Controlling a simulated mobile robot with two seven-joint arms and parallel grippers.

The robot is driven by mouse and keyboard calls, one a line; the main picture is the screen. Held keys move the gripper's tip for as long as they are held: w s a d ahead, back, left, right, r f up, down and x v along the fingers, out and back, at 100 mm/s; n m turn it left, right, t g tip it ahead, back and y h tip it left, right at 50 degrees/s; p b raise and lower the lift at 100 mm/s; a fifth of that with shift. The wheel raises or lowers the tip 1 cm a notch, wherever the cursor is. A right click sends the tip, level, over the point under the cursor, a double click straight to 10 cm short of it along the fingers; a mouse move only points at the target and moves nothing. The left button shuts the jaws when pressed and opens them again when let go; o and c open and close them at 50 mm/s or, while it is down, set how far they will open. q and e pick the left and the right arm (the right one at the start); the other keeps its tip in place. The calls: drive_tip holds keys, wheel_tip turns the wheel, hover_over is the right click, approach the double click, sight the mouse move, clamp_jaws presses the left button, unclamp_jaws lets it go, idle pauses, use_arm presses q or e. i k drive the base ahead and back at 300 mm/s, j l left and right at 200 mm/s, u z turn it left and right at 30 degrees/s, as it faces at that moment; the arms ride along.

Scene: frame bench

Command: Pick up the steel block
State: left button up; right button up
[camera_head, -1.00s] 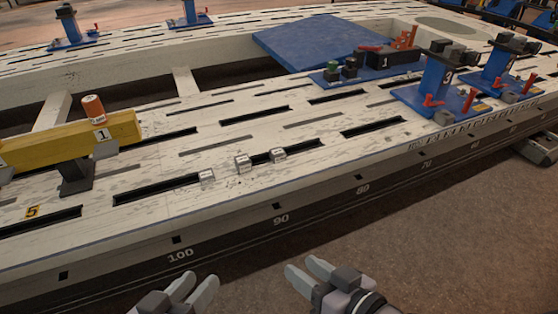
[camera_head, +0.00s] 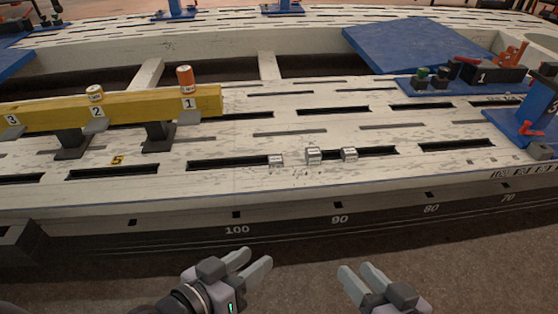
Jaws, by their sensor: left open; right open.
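Three small steel blocks sit on the white slotted bench top (camera_head: 240,178), near its front edge: a left block (camera_head: 276,160), a middle block (camera_head: 313,155) and a right block (camera_head: 349,154). They stand apart in a loose row along a dark slot. Markings on them are too small to read. My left gripper (camera_head: 254,264) is open and empty, in front of the bench and below the blocks in the picture. My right gripper (camera_head: 358,276) is open and empty, to the right of it. Neither touches a block.
A blue plate (camera_head: 418,48) lies at the back right. Blue fixtures with red levers (camera_head: 525,127) stand right. Bench around the blocks is clear.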

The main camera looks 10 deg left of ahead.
sight(274, 160)
drive_tip(key=i+l+u, duration=0.15)
drive_tip(key=l, duration=0.25)
drive_tip(key=i+l+u, duration=0.1)
drive_tip(key=l, duration=0.3)
drive_tip(key=i+l+u, duration=0.15)
drive_tip(key=i+l, duration=0.4)
drive_tip(key=i, duration=0.1)
